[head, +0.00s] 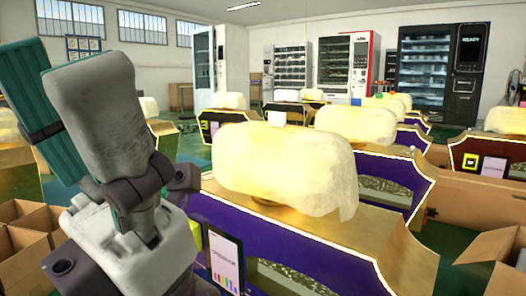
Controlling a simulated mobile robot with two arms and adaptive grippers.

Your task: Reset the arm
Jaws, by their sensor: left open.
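My left gripper (58,72) stands large at the left of the head view, close to the camera. Its fingers point up, one teal and one with a worn grey-white face, and they are apart. I see nothing held between them. The left arm's wrist rises from the bottom left below it. The gripper is in front of the windows and the left-hand stands, and hides part of them. My right gripper is not in view.
A purple and gold vending stand (336,240) with a cream wrapped bundle (282,165) on top is close on the right of the gripper. Open cardboard boxes (22,262) lie at the lower left. More stands and vending machines (436,70) fill the back.

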